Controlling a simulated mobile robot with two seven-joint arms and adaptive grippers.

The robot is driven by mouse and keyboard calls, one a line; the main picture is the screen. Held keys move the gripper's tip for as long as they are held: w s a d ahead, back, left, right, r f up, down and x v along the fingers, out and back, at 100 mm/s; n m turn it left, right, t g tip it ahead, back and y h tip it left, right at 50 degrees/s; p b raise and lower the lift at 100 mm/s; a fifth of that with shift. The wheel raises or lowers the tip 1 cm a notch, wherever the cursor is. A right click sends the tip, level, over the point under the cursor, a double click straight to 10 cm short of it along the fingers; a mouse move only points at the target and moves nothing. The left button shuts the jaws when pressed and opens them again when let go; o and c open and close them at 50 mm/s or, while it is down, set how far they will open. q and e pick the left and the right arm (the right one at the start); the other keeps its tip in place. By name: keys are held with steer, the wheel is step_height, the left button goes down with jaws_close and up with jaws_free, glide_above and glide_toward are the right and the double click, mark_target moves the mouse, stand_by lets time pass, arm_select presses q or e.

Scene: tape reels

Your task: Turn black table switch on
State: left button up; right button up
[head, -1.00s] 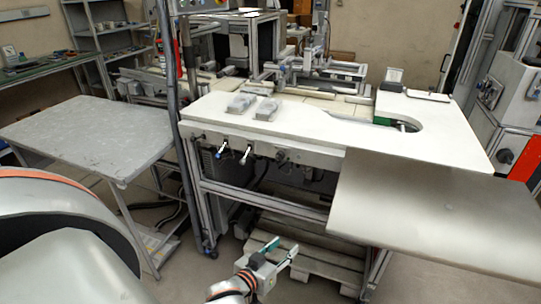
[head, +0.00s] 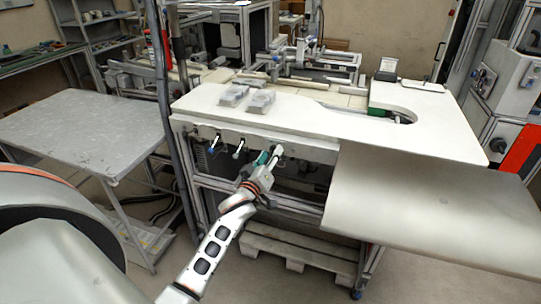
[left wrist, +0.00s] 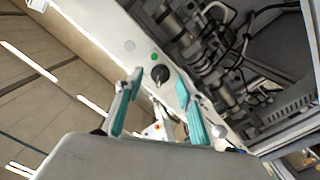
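The black table switch (left wrist: 160,74) is a round dark knob on the pale front panel of the white table (head: 330,122). In the left wrist view it shows between and beyond my fingertips, with no visible contact. In the head view my gripper hides it. My left gripper (head: 270,155) is raised to the table's front panel, its teal-padded fingers pointing at it. In the left wrist view the fingers (left wrist: 160,82) are spread apart with nothing between their pads. My right gripper is not in view.
A green button (left wrist: 154,57) is beside the switch. A grey shelf (head: 430,195) juts out to the right. A grey side table (head: 85,135) stands left.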

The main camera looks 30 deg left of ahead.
arm_select(q)
steer(key=shift+w, duration=0.3)
jaws_close()
